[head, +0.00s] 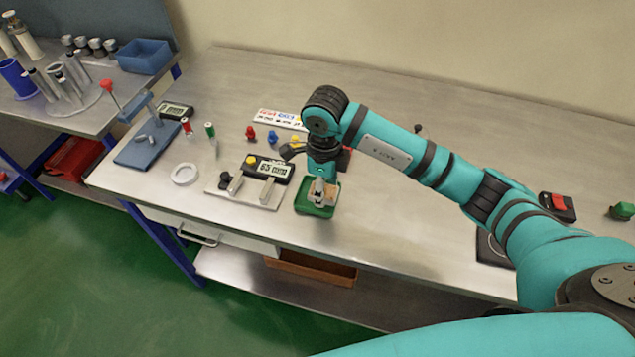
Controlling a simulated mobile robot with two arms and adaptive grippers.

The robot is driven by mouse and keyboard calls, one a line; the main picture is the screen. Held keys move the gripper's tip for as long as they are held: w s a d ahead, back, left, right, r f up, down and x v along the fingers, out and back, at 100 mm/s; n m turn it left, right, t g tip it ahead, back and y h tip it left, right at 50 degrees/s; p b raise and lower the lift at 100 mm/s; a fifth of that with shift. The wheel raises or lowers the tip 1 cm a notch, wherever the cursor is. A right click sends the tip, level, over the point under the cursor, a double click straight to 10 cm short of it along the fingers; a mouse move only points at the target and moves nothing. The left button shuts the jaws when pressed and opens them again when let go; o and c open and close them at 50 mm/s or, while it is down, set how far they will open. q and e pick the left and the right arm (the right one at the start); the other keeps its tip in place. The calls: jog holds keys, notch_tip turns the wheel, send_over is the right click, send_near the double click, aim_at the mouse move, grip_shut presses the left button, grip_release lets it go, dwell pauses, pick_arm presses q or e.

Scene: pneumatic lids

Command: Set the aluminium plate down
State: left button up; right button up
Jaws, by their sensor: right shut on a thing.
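My right gripper (322,190) points down over a small green tray (301,207) near the front edge of the bench. It is shut on a small light-grey piece, apparently the aluminium plate, mostly hidden by the fingers. I cannot tell whether the piece touches the tray floor. A tan patch shows beside the fingers inside the tray. My left gripper is not in view.
Left of the tray stands a pale fixture plate (262,203) with upright grey blocks. Behind it lies a digital meter (272,168). The bench's back right is mostly clear.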

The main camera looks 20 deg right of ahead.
jog(key=shift+w+a, duration=0.2)
jog(key=shift+w, duration=1)
jog(key=shift+f+p, duration=0.4)
jog(key=shift+p, duration=0.25)
notch_tip(320, 180, down, 2)
jog(key=shift+w+f+p, duration=0.1)
jog(key=shift+f+p, duration=0.1)
jog(key=shift+p, duration=0.3)
jog(key=shift+f, duration=0.2)
jog(key=shift+f, duration=0.1)
jog(key=shift+f, duration=0.2)
jog(key=o, duration=0.9)
jog(key=shift+r, duration=0.1)
jog(key=shift+o, duration=0.2)
